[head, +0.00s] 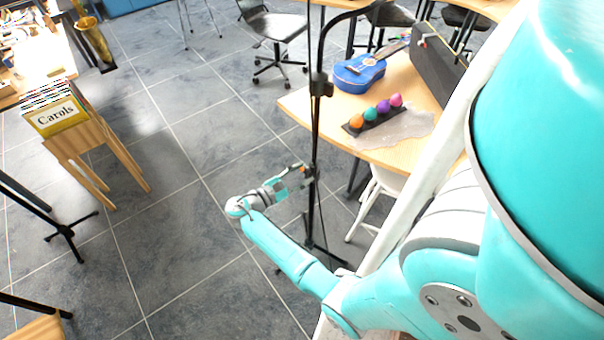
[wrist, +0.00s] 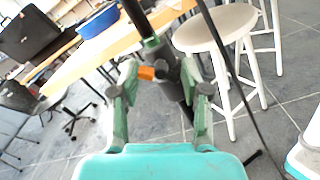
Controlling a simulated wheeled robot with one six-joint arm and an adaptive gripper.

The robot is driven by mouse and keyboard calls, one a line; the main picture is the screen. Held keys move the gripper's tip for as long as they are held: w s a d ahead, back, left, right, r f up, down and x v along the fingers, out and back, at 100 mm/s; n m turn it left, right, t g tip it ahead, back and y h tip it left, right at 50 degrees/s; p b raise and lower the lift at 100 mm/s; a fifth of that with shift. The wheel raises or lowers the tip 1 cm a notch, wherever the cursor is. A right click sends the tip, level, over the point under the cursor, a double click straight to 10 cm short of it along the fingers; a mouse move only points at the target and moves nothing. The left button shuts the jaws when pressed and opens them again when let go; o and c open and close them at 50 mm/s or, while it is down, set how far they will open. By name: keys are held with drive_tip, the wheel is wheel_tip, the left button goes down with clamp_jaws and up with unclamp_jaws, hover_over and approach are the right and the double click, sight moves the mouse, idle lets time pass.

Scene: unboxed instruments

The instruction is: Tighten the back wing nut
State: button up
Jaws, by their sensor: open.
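A black stand (head: 315,130) rises as an upright pole from the floor, with a boom arm at its top. In the wrist view its thick dark collar (wrist: 172,82) lies between my fingers, and a small orange piece that looks like a wing nut (wrist: 147,73) sticks out on the left. My gripper (head: 307,176) is beside the pole at the lower collar. In the wrist view my gripper (wrist: 159,78) is open, its green fingers on either side of the collar. The orange piece is close to the left fingertip; I cannot tell whether they touch.
A wooden table (head: 380,150) with a blue guitar (head: 360,75) and coloured eggs stands behind the pole. A white stool (wrist: 215,28) is close on the right in the wrist view. A dark cable hangs beside the pole.

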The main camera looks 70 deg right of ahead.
drive_tip(key=shift+d, duration=0.1)
drive_tip(key=c, duration=0.8)
drive_tip(key=shift+m, duration=0.3)
drive_tip(key=m, duration=2.3)
drive_tip(key=shift+s, duration=0.1)
drive_tip(key=shift+m, duration=1.9)
